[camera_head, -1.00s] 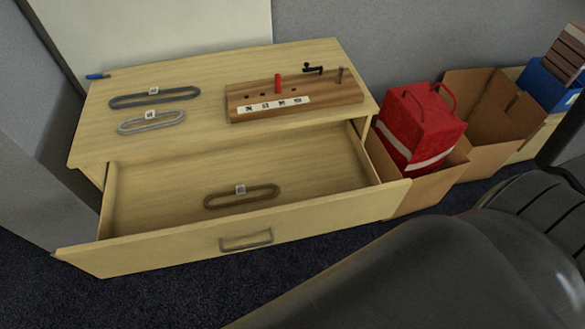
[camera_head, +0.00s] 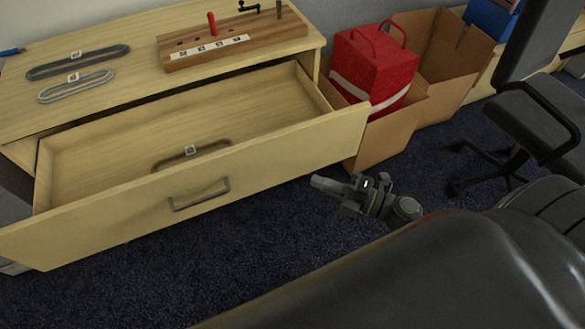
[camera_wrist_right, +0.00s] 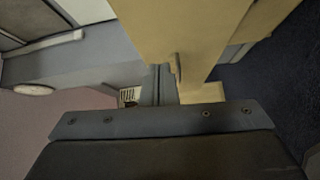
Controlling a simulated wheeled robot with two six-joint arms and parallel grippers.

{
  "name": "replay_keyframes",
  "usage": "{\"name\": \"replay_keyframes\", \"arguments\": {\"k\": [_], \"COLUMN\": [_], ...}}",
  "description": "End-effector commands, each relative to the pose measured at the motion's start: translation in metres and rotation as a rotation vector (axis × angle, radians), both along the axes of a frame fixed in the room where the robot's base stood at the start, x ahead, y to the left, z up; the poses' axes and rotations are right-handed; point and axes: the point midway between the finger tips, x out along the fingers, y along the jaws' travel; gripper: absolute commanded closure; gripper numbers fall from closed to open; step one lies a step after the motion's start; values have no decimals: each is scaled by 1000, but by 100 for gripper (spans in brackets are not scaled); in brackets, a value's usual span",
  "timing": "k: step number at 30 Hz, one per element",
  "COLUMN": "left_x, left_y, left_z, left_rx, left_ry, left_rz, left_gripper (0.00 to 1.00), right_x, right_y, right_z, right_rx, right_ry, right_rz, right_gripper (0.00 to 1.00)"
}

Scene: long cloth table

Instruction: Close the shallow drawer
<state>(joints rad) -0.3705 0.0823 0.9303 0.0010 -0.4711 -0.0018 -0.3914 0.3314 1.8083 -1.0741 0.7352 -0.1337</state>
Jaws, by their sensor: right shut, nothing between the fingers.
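The shallow wooden drawer (camera_head: 290,150) stands pulled out of the cabinet in the head view. Its grey bar handle (camera_head: 200,196) is on the front panel. A brown loop-shaped item (camera_head: 215,147) with a white tag lies inside. My right gripper (camera_head: 318,182) is shut and empty, in front of the drawer's right end, apart from the handle. In the right wrist view a pale wooden panel (camera_wrist_right: 185,30), seemingly the drawer front, rises close ahead with a handle-like piece (camera_wrist_right: 178,68) on it. My left gripper is not in view.
The cabinet top (camera_head: 130,85) holds two grey loops (camera_head: 78,62) and a wooden block (camera_head: 235,45) with a red peg. A red box (camera_head: 375,65) sits in a cardboard box (camera_head: 385,135) at the right. An office chair (camera_head: 535,120) stands farther right. Dark carpet lies clear before the drawer.

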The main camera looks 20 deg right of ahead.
Motion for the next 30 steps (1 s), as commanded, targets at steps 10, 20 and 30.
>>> {"name": "replay_keyframes", "arguments": {"k": [10,20,30], "left_x": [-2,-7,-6], "left_y": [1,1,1], "left_z": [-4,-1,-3], "left_rx": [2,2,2], "left_ry": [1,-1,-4], "left_rz": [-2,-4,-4], "left_gripper": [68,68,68], "right_x": [3,52,95], "right_y": [26,74,85], "right_z": [14,15,12], "right_rx": [-66,-63,-67], "right_ry": [-72,-70,-67], "right_rz": [85,82,84], "right_gripper": [100,100,100]}}
